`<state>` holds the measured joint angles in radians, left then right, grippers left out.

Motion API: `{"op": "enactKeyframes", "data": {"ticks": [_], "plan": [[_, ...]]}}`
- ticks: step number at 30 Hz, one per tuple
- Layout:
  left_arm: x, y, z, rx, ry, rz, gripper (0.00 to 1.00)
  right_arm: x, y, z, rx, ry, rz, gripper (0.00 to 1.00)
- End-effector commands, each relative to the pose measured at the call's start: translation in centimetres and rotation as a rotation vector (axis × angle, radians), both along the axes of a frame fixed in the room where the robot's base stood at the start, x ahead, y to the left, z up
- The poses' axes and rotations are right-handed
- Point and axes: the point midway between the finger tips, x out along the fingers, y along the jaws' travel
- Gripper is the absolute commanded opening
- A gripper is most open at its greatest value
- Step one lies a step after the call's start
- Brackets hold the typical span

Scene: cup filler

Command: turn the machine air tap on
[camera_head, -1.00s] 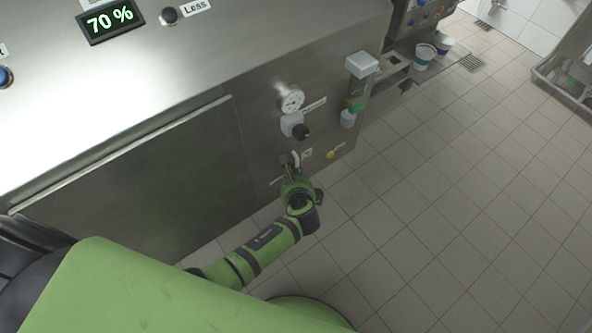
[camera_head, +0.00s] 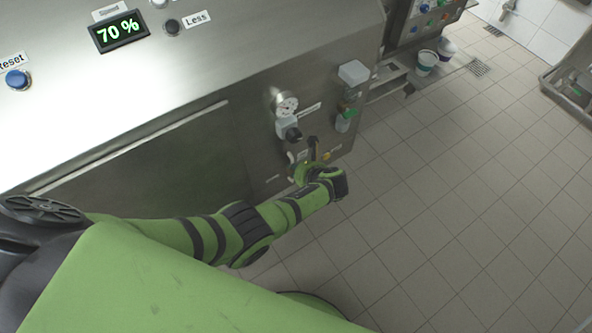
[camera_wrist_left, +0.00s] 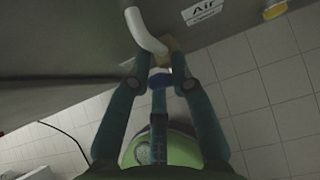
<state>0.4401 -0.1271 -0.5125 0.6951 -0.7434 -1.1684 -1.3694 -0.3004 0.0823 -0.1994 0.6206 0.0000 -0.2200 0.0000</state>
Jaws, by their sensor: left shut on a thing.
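A small blue part (camera_wrist_left: 158,80) shows between the fingers. In the head view my left gripper (camera_head: 312,152) is at the machine's lower front panel, and the fingers hide most of the tap. My right gripper is not in view.
A pressure gauge (camera_head: 287,104) with a dark knob (camera_head: 293,134) is above the gripper. A green-and-clear filter unit (camera_head: 346,118) hangs at the panel's right edge. The tiled floor (camera_head: 450,220) is clear on the right.

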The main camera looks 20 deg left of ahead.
Motion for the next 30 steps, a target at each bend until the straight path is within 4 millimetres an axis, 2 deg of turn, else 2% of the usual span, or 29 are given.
{"op": "enactKeyframes", "data": {"ticks": [12, 13, 14, 15, 30], "plan": [[0.15, -0.08, 0.08, 0.002, 0.003, -0.002, 0.00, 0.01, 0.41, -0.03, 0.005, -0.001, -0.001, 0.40], [0.14, -0.08, 0.08, 0.002, 0.003, -0.002, 0.30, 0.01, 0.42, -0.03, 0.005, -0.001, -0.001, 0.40], [0.14, -0.08, 0.08, 0.002, 0.002, -0.001, 0.42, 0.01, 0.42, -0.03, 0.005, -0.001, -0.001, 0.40], [0.13, -0.08, 0.07, 0.002, 0.002, -0.001, 0.48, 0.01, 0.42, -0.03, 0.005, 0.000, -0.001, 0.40], [-0.34, -0.60, 0.57, 0.002, 0.003, -0.001, 0.48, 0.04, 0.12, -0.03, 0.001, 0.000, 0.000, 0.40]]}}
